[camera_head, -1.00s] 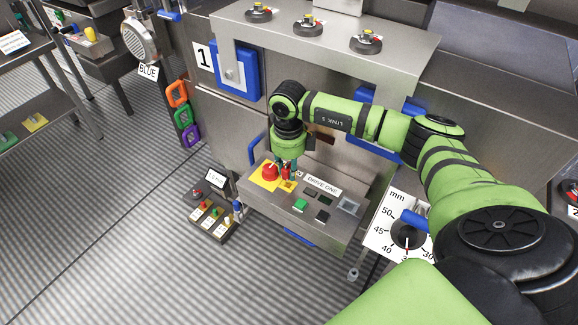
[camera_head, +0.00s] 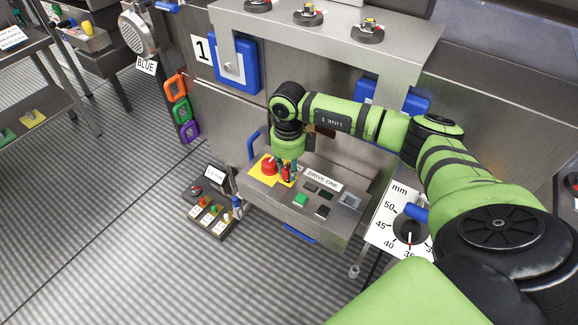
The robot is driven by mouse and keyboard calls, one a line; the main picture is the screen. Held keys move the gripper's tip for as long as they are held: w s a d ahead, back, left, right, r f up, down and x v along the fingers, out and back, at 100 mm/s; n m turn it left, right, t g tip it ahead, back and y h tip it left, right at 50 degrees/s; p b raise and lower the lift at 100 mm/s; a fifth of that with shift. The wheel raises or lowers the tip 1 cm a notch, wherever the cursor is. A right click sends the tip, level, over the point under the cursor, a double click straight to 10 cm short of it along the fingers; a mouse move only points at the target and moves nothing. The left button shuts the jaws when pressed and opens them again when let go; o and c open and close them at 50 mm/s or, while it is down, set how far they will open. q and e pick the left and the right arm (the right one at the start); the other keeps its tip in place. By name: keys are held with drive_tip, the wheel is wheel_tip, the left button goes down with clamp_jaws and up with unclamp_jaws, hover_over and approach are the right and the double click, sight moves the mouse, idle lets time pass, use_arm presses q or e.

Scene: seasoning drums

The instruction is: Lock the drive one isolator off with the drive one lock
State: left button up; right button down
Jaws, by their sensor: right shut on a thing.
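The DRIVE ONE panel (camera_head: 332,208) is a sloped grey box in the middle. A red round knob (camera_head: 269,164) stands on a yellow plate (camera_head: 256,172) at its left end. My right gripper (camera_head: 287,172) points down at the plate, just right of the knob, and is shut on a small red thing (camera_head: 286,178). The fingers hide most of it, so I cannot tell whether it is the lock or a part of the isolator, nor whether it touches the plate. My left gripper is out of view.
A small rack (camera_head: 208,218) with several coloured pieces stands left of the panel. Orange, green and purple hasp-like loops (camera_head: 179,110) hang on the post. A mm dial (camera_head: 408,230) is at right, near my forearm. Rotary fittings (camera_head: 368,30) line the shelf above.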

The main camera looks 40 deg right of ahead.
sight(289, 166)
drive_tip(key=shift+f+b, duration=0.3)
drive_tip(key=shift+f, duration=0.2)
drive_tip(key=c, duration=1)
unclamp_jaws()
drive_tip(key=shift+r, duration=0.1)
drive_tip(key=shift+o, duration=0.2)
wheel_tip(289, 166, up, 12)
drive_tip(key=shift+a, duration=0.1)
